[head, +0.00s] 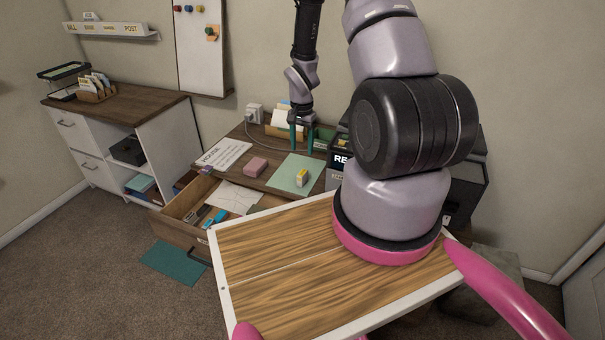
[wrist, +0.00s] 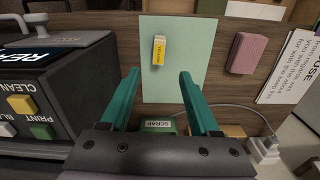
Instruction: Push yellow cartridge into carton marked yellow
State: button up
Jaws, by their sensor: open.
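A small box lettered YELLOW (wrist: 159,50) lies on the pale green blotter (wrist: 205,90) in the wrist view. It has a yellow face and a paler end and side. It also shows as a small yellow-and-white block (head: 302,178) on the blotter in the head view. I cannot tell whether this is the carton alone or has the cartridge partly in it; no separate yellow cartridge is clear. My gripper (wrist: 159,74) is open, with two teal fingers apart and nothing between them. In the head view my gripper (head: 297,138) hangs over the back of the desk, behind the box.
A dark printer (wrist: 60,90) with coloured buttons stands close left in the wrist view. A pink block (wrist: 247,53) and a printed sheet (wrist: 290,65) lie right of the blotter. A SCRAP box (wrist: 158,125) and cable are near my fingers. An open drawer (head: 190,228) juts out in front.

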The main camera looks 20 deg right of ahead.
aim_at(302, 173)
notch_tip(302, 173, down, 13)
jog(key=shift+r, duration=0.2)
grip_shut()
dwell(0.4)
